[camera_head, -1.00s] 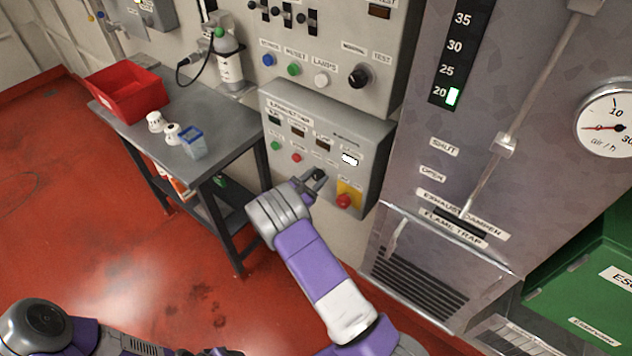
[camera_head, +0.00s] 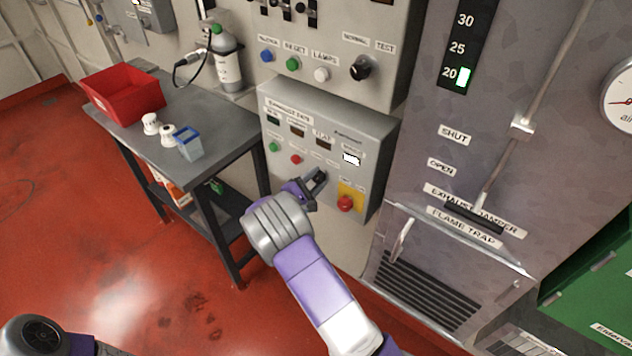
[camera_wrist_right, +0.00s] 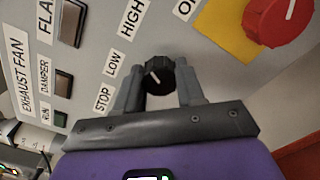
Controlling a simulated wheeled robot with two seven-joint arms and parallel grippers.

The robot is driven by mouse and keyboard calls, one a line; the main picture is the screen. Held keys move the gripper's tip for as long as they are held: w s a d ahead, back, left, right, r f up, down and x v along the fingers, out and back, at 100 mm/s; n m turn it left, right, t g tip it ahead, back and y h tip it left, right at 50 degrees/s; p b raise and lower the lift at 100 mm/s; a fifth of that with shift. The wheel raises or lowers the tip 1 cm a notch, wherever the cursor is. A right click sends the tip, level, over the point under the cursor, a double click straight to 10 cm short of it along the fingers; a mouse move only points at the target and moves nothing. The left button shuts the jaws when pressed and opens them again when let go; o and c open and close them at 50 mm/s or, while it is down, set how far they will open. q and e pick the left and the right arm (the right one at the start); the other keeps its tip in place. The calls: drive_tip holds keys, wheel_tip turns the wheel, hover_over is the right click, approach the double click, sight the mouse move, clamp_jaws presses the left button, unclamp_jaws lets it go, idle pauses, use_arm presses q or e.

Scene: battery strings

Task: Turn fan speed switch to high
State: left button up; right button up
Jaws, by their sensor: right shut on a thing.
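The fan speed switch is a small black knob (camera_wrist_right: 158,76) with a white pointer line, on the grey exhaust fan panel (camera_head: 272,100). In the right wrist view, labels STOP (camera_wrist_right: 103,98), LOW (camera_wrist_right: 113,64) and HIGH (camera_wrist_right: 132,18) stand to its left and above. The pointer line slants to the upper left, roughly toward LOW. My right gripper (camera_wrist_right: 159,82) has one finger on each side of the knob and is shut on it. In the head view, my right gripper (camera_head: 314,184) is at the panel's lower part, largely hiding the knob. My left gripper is out of view.
A red stop button on a yellow plate (camera_head: 349,190) is close to the right of my gripper. A grey table (camera_head: 222,143) with a red bin (camera_head: 112,106), white spools and a blue-rimmed cup stands left. A metal cabinet (camera_head: 420,215) is at right.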

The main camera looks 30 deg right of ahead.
idle(0.4)
drive_tip(key=o, duration=1)
drive_tip(key=shift+a, duration=0.1)
drive_tip(key=p+v, duration=0.1)
drive_tip(key=v, duration=0.6)
drive_tip(key=shift+s+a, duration=0.1)
drive_tip(key=shift+a, duration=0.1)
